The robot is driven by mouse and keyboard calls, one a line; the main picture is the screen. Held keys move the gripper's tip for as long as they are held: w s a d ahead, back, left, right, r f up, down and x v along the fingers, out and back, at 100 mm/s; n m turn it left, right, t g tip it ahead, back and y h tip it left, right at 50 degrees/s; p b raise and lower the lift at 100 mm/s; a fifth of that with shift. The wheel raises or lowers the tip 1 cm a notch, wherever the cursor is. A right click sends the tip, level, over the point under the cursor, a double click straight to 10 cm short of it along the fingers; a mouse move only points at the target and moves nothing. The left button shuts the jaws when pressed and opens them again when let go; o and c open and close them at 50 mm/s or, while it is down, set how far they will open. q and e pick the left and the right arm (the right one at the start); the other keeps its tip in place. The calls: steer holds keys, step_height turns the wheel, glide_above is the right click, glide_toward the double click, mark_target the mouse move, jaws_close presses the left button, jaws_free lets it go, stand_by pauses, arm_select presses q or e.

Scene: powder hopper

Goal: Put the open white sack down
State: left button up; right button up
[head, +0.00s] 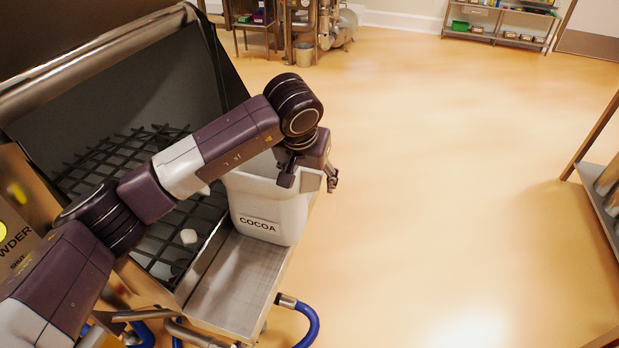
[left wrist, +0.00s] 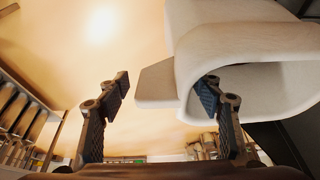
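The open white sack (head: 268,205), labelled COCOA, stands upright on the metal shelf (head: 236,285) at the front of the hopper. Its mouth faces up. My left gripper (head: 311,180) is at the sack's right upper rim in the head view. In the left wrist view my left gripper (left wrist: 165,92) has its fingers wide apart. One finger is at the mouth of the sack (left wrist: 250,45), the other is outside it in free air. Part of the rim lies between them and neither finger appears to clamp it. My right gripper is not in view.
A blue hose (head: 309,325) hangs by the shelf. A rack (head: 600,200) stands at the right edge. The floor between is clear.

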arm_select(q)
steer(key=shift+r, duration=0.2)
steer(key=b+v, duration=0.1)
steer(key=v, duration=1.1)
steer(key=shift+s+f, duration=0.1)
steer(key=shift+f, duration=0.05)
